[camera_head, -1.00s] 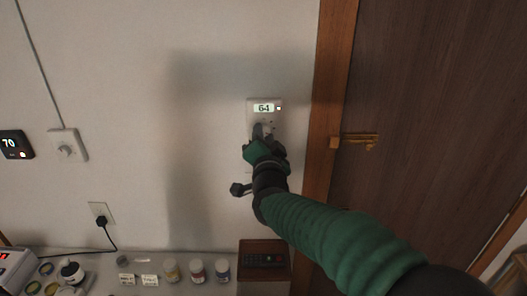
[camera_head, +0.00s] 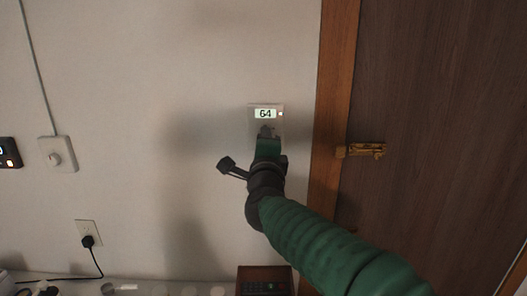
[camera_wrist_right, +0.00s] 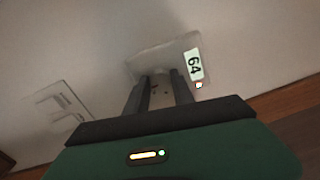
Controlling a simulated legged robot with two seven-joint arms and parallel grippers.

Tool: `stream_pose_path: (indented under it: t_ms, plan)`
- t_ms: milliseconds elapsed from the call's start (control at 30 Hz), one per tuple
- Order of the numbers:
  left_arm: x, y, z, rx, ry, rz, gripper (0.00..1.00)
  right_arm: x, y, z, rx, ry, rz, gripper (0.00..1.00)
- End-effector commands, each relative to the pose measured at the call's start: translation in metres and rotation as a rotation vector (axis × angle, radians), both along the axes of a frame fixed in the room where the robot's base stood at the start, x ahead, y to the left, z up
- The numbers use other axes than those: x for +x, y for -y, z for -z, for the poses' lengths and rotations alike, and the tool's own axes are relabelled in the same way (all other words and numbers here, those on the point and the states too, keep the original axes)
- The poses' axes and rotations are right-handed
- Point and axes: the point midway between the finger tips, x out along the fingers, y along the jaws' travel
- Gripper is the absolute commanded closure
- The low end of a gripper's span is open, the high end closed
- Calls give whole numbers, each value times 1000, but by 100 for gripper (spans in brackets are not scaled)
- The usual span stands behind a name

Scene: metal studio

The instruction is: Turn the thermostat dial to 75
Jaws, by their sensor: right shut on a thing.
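The thermostat (camera_head: 277,106) is a small pale box on the wall, left of the door frame, with a lit display reading 64. It also shows in the right wrist view (camera_wrist_right: 160,54), tilted, with the same 64. My right gripper (camera_head: 266,131) is at the lower part of the thermostat, on the dial. In the right wrist view its two dark fingers (camera_wrist_right: 158,76) reach the thermostat's face, shut on the dial. The dial itself is mostly hidden by the gripper. My left gripper is not in view.
A wooden door with a brass handle (camera_head: 362,150) is on the right. A white wall switch with a knob (camera_head: 57,154) and a dark panel (camera_head: 9,153) are on the left. Below are an outlet with a plug (camera_head: 88,233) and a wooden box (camera_head: 264,272).

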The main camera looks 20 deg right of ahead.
Motion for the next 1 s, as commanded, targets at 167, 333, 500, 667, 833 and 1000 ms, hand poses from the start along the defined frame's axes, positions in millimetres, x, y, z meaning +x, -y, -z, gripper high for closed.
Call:
stream_pose_path:
  t_ms: [167, 333, 500, 667, 833, 1000]
  plan:
    - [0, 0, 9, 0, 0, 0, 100, 0, 1, 2, 85, 25, 2, 100]
    - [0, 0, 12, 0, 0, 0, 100, 0, 1, 2, 133, 37, 2, 100]
    - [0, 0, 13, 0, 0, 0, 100, 0, 1, 2, 153, 40, 2, 100]
    - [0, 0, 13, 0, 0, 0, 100, 1, 1, 2, 157, 40, 2, 100]
    - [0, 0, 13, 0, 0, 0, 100, 1, 0, 3, 157, 39, 1, 100]
    - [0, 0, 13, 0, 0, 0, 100, 1, 0, 3, 156, 39, 0, 52]
